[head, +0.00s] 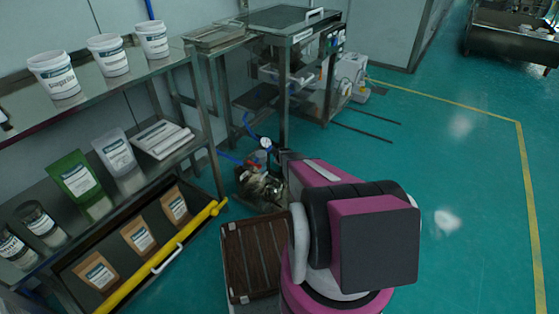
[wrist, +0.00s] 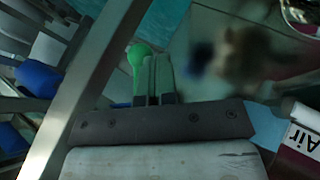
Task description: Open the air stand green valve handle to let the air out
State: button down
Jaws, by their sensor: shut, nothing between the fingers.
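The green valve handle (wrist: 138,57) shows in the wrist view, just left of my fingertips. My gripper (wrist: 157,68) is shut with nothing between its fingers. The green handle is beside and partly behind the fingers; I cannot tell whether they touch. A white "Air" label (wrist: 301,135) is at the right edge of the wrist view. In the head view, a round gauge (head: 266,143) with blue hose stands just left of my arm's end. My arm hides the gripper there, and I cannot make out the green handle.
A grey metal frame bar (wrist: 92,85) runs diagonally left of my gripper, with blue parts (wrist: 38,79) beyond it. In the head view, a shelf with a yellow front rail (head: 165,262) stands at left and a dark slatted box (head: 250,262) is below. Floor at right is clear.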

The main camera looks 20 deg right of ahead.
jog(key=shift+w+d, duration=0.1)
jog(key=shift+d, duration=0.05)
jog(key=shift+w+d+r+t+h, duration=0.1)
jog(key=shift+w+d+t+h, duration=0.1)
jog(key=shift+t+h, duration=0.25)
dwell(1.3)
dwell(0.4)
jog(key=v, duration=1.1)
